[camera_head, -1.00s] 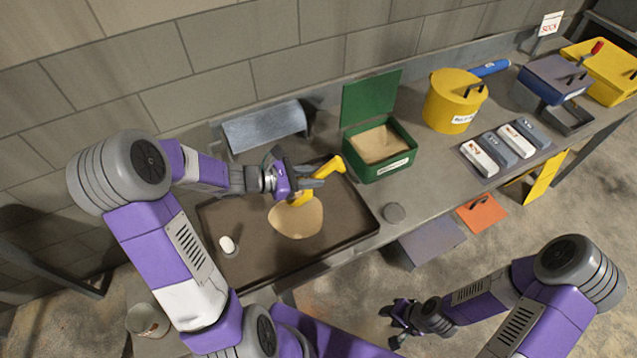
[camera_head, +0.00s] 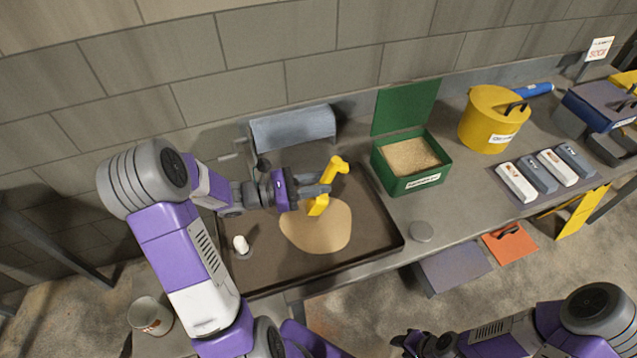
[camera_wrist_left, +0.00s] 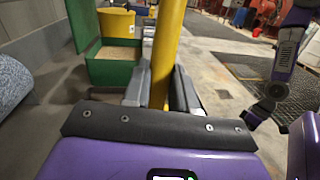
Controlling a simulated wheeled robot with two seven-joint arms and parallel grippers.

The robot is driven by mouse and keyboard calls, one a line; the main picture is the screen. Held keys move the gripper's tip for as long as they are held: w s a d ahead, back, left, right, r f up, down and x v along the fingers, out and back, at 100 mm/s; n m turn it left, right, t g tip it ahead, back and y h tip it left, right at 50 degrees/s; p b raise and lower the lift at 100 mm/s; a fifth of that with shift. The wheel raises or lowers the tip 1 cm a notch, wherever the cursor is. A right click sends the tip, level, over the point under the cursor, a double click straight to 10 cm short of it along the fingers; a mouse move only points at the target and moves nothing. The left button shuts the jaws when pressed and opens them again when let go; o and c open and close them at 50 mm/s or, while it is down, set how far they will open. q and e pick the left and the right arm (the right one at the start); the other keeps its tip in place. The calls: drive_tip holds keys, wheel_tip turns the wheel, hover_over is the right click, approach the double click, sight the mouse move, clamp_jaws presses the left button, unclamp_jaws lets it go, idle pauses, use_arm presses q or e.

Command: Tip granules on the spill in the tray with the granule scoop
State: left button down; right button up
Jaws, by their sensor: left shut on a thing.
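My left gripper (camera_head: 326,184) is shut on the yellow granule scoop (camera_head: 336,168), above the dark tray (camera_head: 375,212). The scoop stands steeply, one end up and the other low over a tan patch (camera_head: 320,232) on the tray floor. I cannot tell whether it touches the patch, or whether the patch is bare spill or covered with granules. In the left wrist view the scoop's yellow shaft (camera_wrist_left: 166,55) runs upright between the fingers. The right gripper (camera_head: 408,343) is at the bottom edge, partly cut off, clear of the bench; its jaws are unclear.
A green box (camera_head: 410,185) of granules with its lid open stands right of the tray. A small white object (camera_head: 240,244) is at the tray's left. A grey roll (camera_head: 292,128) lies behind the tray. A yellow bucket (camera_head: 490,125) is further right.

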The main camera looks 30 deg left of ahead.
use_arm(q)
drive_tip(key=shift+r, duration=0.15)
idle(0.3)
wheel_tip(320, 180, up, 5)
drive_tip(key=p, duration=0.4)
drive_tip(key=shift+p, duration=0.4)
